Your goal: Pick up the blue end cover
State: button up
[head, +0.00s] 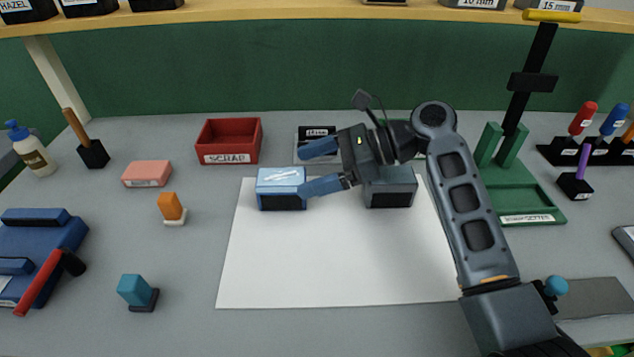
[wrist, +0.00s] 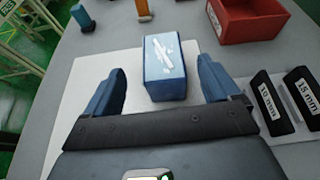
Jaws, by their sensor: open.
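A light blue, box-shaped piece (head: 281,175) with white marks on top and a dark side sits at the upper left of the white sheet; by colour it fits the blue end cover. My gripper (head: 321,168) is open and empty at its right in the head view, with the lower finger overlapping its right edge. In the wrist view the blue piece (wrist: 165,70) shows between the spread fingers of my gripper (wrist: 162,72), with gaps on both sides. I cannot tell the fingers' height against it. A smaller teal-blue block (head: 134,289) on a dark base stands at the lower left.
A grey box (head: 391,188) stands right of my gripper, partly hidden. A red scrap bin (head: 229,141), pink block (head: 148,173) and orange block (head: 170,206) stand left and behind. A green fixture (head: 530,205) is at right. The white sheet's (head: 320,260) front is clear.

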aim_at(289, 176)
jog(key=shift+w+d+f, duration=0.1)
jog(key=shift+d+f, duration=0.1)
jog(key=shift+d, duration=0.3)
jog(key=shift+p+x, duration=0.3)
jog(key=shift+x, duration=3.4)
jog(key=shift+r, duration=0.15)
jog(key=c, duration=1.1)
jog(key=shift+c, duration=0.2)
jog(key=shift+r, duration=0.1)
